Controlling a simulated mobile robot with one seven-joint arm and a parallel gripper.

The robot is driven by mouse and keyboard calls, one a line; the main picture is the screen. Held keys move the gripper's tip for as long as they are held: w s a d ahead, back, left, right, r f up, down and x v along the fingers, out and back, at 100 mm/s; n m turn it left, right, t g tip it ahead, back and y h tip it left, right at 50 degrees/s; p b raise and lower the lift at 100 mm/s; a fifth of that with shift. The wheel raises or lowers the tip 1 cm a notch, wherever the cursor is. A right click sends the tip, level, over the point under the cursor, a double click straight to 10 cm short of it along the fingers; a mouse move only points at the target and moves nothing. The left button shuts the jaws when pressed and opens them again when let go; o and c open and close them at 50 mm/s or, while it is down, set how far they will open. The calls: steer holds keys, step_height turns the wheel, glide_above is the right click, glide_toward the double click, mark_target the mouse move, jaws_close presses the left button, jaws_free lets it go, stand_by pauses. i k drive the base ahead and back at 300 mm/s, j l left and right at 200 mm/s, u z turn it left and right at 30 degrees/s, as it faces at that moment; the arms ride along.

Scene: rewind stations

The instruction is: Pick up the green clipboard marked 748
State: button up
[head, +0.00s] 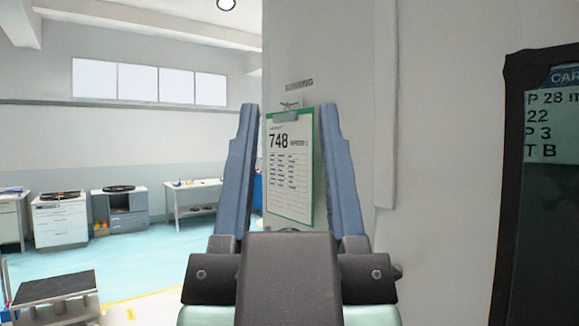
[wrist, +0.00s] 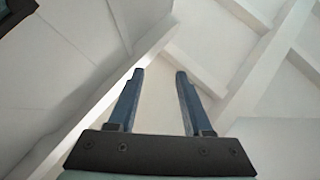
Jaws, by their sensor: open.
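The green-edged clipboard marked 748 (head: 290,165) hangs upright on a pale wall or pillar, under a metal clip and a small label. Its white sheet has several lines of print. My gripper (head: 285,110) is open, with its blue fingers to the left and right of the clipboard in the head view. I cannot tell how far the clipboard is beyond the fingertips. Its lower edge is close to my gripper's dark body in the picture. In the wrist view my gripper (wrist: 160,72) has nothing between its fingers, and the clipboard does not show.
A dark-framed board (head: 545,180) with writing is close at the right. Cabinets (head: 60,222) and a white table (head: 195,196) stand along the far left wall. A dark-topped step or cart (head: 55,290) is at the lower left. The blue floor (head: 175,250) between is clear.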

mark_target(291, 134)
steer(key=i+j+z, duration=0.65)
steer(key=i+j, duration=0.15)
steer(key=j, duration=0.3)
